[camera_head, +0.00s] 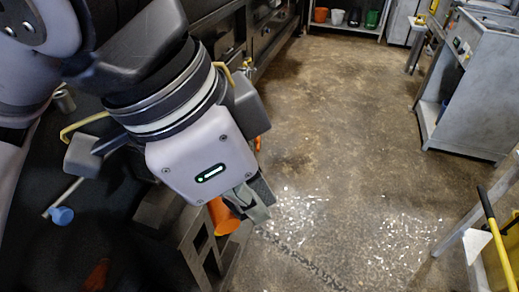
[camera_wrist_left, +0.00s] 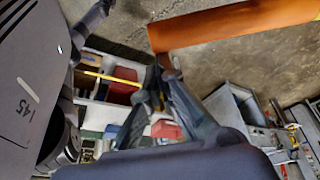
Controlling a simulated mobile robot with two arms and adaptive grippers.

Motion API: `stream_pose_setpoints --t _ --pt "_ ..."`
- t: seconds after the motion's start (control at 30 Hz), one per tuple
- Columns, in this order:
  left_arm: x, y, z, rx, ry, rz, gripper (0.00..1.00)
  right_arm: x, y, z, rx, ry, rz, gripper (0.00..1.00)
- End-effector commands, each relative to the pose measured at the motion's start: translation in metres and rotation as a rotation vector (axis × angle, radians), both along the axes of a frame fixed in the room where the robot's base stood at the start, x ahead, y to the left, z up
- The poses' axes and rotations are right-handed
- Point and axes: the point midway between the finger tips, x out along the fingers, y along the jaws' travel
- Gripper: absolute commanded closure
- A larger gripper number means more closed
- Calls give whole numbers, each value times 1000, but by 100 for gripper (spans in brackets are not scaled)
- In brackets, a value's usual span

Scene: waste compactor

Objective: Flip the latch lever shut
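The orange latch lever (camera_head: 222,217) shows partly in the head view, just left of my left gripper (camera_head: 256,206), whose housing hides part of it. In the left wrist view a broad orange bar, which looks like the lever (camera_wrist_left: 235,24), crosses the top right. My left gripper's fingers (camera_wrist_left: 158,70) converge there with their tips together and nothing visible between them. The bar lies ahead of the tips; whether they touch it I cannot tell. My right gripper is in neither view.
The dark compactor body (camera_head: 190,245) lies under and left of my arm. A blue-knobbed rod (camera_head: 61,215) sticks out at left. Open concrete floor (camera_head: 340,130) lies to the right. A grey cabinet (camera_head: 475,90) and a yellow container with a black-and-yellow handle (camera_head: 495,240) stand at right.

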Motion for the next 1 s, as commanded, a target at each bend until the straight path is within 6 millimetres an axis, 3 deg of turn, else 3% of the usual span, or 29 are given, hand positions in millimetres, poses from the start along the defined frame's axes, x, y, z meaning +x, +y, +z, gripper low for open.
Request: stream_pose_setpoints --t 0.23,0.37,0.47,0.8,1.0 --pt "0 0 0 0 0 0 100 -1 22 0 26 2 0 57" --pt "0 1 5 -2 -1 1 100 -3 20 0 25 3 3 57" --pt "-1 4 16 -2 -3 3 100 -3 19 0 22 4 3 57" --pt "-9 28 82 -3 -1 2 100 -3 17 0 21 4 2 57" --pt "-12 37 107 -1 -1 0 100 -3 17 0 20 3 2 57"
